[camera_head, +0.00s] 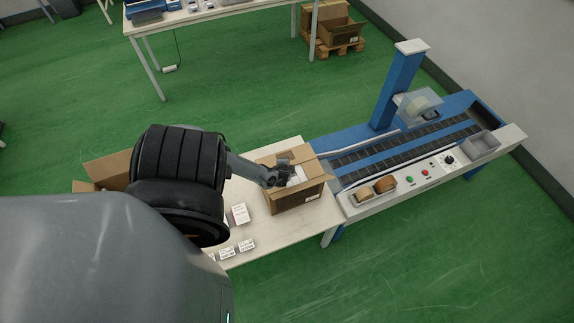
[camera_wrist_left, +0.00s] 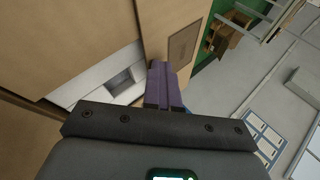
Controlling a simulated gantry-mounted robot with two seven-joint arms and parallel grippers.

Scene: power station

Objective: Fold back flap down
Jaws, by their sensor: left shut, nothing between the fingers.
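An open cardboard box (camera_head: 296,197) stands at the right end of the pale work table. Its far side rises as a tan cardboard panel (camera_head: 287,152), and I cannot tell how far the back flap is tilted. My left gripper (camera_head: 284,177) is over the box opening and hides part of the inside. In the left wrist view its two fingers (camera_wrist_left: 164,87) are together and empty, close to the cardboard. A white item (camera_wrist_left: 105,78) shows inside between a wide cardboard panel (camera_wrist_left: 75,35) and a narrower one (camera_wrist_left: 178,40). My right gripper is not in view.
Small white cartons (camera_head: 240,213) lie on the work table (camera_head: 290,232) left of the box. A blue conveyor machine (camera_head: 375,150) with a tape post adjoins the table's right end. Another cardboard box (camera_head: 108,168) is partly hidden behind my arm.

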